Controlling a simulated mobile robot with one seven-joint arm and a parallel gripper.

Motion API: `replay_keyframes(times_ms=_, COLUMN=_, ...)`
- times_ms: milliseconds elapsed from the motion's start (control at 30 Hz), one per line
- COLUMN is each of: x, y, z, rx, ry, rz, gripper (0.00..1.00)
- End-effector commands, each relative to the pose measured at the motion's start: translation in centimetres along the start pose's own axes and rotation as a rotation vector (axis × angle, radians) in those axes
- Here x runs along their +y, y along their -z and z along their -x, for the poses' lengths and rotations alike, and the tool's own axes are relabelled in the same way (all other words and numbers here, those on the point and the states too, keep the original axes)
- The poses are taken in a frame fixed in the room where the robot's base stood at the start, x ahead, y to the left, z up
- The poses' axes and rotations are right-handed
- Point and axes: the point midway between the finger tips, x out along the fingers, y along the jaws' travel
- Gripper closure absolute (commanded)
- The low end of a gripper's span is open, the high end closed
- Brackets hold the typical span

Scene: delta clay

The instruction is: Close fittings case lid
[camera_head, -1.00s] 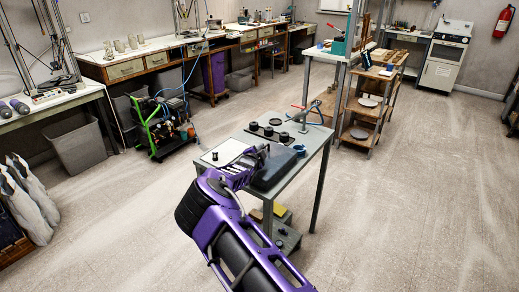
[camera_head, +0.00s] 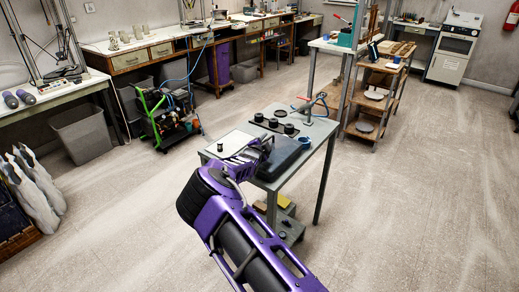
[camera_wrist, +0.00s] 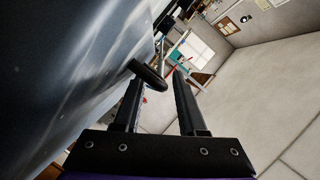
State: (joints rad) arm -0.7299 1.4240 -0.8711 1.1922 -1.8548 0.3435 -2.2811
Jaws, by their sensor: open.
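The fittings case (camera_head: 283,158) appears as a dark blue-grey body on the small grey table in the head view. My gripper (camera_head: 262,146) is at its left side, partly overlapping it, so I cannot tell there how far the lid stands open. In the wrist view a large smooth dark panel (camera_wrist: 65,75), apparently part of the case, fills the left side close to my fingers. A short black rounded bar (camera_wrist: 149,75) shows at the left fingertip; I cannot tell whether they touch. My gripper (camera_wrist: 155,78) is open, with nothing clearly held between the fingers.
The small grey table (camera_head: 312,150) also bears a black tray with several round dark pieces (camera_head: 273,123) and a white sheet (camera_head: 230,143) with a small dark piece. A wooden shelf cart (camera_head: 372,105) stands behind. The floor to the right is clear.

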Motion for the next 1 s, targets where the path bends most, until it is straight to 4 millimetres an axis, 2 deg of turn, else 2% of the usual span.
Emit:
replay_keyframes(times_ms=267, x=-0.2, y=-0.1, z=4.5, rx=-0.003, ry=0.001, rz=0.001, gripper=0.58)
replay_keyframes(times_ms=700, x=-0.2, y=0.0, z=13.8, rx=-0.003, ry=0.001, rz=0.000, gripper=0.58)
replay_keyframes(times_ms=833, x=-0.1, y=-0.1, z=15.7, rx=-0.002, ry=0.002, rz=0.000, gripper=0.58)
replay_keyframes(times_ms=1000, x=-0.1, y=0.0, z=16.7, rx=-0.001, ry=0.001, rz=0.001, gripper=0.58)
